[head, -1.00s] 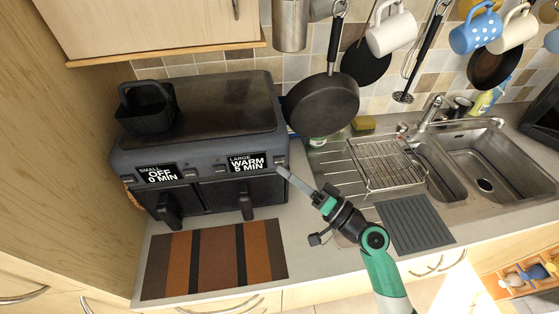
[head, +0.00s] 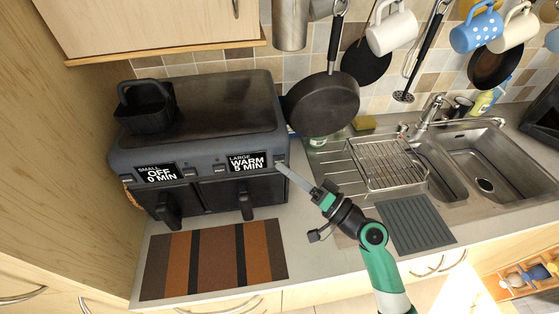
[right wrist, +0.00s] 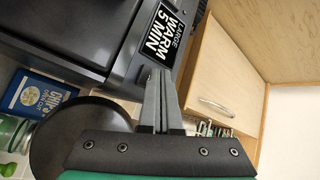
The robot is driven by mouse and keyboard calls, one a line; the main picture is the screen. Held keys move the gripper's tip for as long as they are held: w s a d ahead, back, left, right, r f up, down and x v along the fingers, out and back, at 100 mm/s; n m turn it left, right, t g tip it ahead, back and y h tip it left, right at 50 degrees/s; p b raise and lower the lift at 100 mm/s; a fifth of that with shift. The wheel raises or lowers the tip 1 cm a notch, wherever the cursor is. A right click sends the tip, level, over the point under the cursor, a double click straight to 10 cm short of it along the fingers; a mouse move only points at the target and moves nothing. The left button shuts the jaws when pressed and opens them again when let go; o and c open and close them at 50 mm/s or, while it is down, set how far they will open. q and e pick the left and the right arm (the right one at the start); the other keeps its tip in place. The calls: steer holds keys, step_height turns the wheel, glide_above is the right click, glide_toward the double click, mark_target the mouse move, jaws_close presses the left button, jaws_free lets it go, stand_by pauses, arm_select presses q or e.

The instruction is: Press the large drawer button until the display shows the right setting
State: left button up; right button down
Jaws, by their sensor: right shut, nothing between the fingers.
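The dark two-drawer appliance (head: 200,120) stands on the counter at the left. Its large display (head: 247,162) reads LARGE, WARM, 5 MIN, and also shows in the right wrist view (right wrist: 166,35). Its small display (head: 158,173) reads SMALL, OFF, 0 MIN. Small buttons (head: 281,162) sit beside the large display. My right gripper (head: 283,169) is shut and empty, its fingertips at the buttons right of the large display; I cannot tell whether they touch. In the right wrist view the shut fingers (right wrist: 157,75) point at the front panel near the display. My left gripper is out of view.
A black basket (head: 146,106) sits on the appliance. A black pan (head: 322,104) hangs just right of it. A striped mat (head: 214,259) lies on the counter in front. The sink (head: 500,160) and wire rack (head: 388,163) are to the right.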

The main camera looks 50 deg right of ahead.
steer(key=shift+w+d, duration=0.2)
steer(key=shift+w, duration=0.05)
stand_by(0.6)
stand_by(0.3)
steer(key=shift+s+a, duration=0.45)
steer(key=shift+s, duration=0.15)
steer(key=shift+s+a, duration=0.8)
steer(key=shift+s, duration=0.2)
steer(key=shift+s+a, duration=0.75)
steer(key=shift+s, duration=0.25)
